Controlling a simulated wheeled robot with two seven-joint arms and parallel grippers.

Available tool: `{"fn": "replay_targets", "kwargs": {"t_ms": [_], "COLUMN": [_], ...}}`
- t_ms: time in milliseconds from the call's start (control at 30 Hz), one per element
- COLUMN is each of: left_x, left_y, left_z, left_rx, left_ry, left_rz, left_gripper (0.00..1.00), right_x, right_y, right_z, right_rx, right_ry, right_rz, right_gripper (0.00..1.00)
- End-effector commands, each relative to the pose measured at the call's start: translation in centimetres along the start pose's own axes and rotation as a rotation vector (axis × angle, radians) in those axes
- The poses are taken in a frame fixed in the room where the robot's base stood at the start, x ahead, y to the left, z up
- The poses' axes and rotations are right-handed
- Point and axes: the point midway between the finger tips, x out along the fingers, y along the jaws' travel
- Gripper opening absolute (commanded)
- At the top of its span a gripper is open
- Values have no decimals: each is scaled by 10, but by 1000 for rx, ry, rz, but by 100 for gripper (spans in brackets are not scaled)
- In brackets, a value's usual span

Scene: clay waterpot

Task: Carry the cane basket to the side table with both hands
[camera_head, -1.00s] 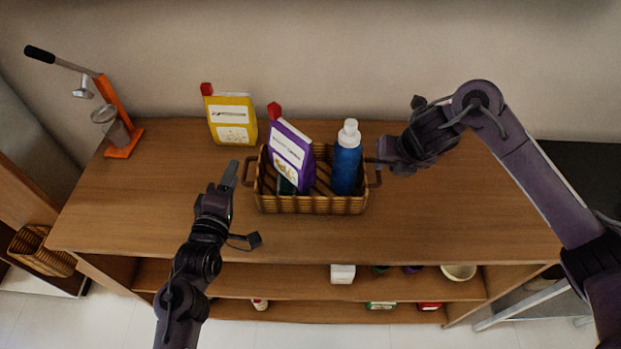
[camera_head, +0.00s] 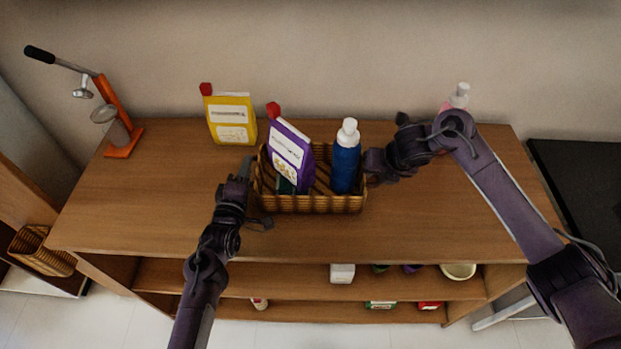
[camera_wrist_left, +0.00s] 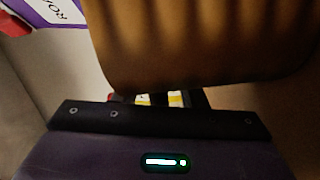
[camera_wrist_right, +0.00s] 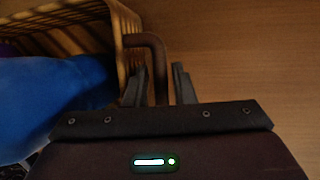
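The cane basket (camera_head: 312,203) stands on the wooden cabinet top and holds a purple carton (camera_head: 290,155) and a blue bottle (camera_head: 346,160). My left gripper (camera_head: 245,168) is at the basket's left end; in the left wrist view the basket wall (camera_wrist_left: 200,40) hides most of its fingers and the left handle, so its grip is unclear. My right gripper (camera_head: 372,163) is at the right end. In the right wrist view its open fingers (camera_wrist_right: 158,85) stand either side of the brown right handle (camera_wrist_right: 155,45), with gaps showing. A dark flat-topped piece (camera_head: 590,185), perhaps the side table, stands at right.
A yellow carton (camera_head: 231,118) stands behind the basket to the left. An orange press (camera_head: 118,125) is at the far left. The cabinet top (camera_head: 150,210) is clear left and in front.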

Motion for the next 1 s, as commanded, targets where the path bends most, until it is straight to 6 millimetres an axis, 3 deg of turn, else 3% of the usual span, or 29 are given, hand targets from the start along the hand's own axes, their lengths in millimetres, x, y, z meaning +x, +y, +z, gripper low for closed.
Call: {"fn": "replay_targets", "kwargs": {"t_ms": [233, 400, 533, 1000], "left_x": [0, 0, 0, 0], "left_y": [0, 0, 0, 10], "left_z": [0, 0, 0, -2], "left_rx": [0, 0, 0, 1], "left_ry": [0, 0, 0, 1], "left_rz": [0, -1, -1, 2], "left_gripper": [37, 15, 0, 0], "right_x": [0, 0, 0, -10], "right_y": [0, 0, 0, 2], "right_z": [0, 0, 0, 6], "right_rx": [0, 0, 0, 1], "right_ry": [0, 0, -1, -5], "right_rz": [0, 0, 0, 1], "right_gripper": [22, 0, 0, 0]}}
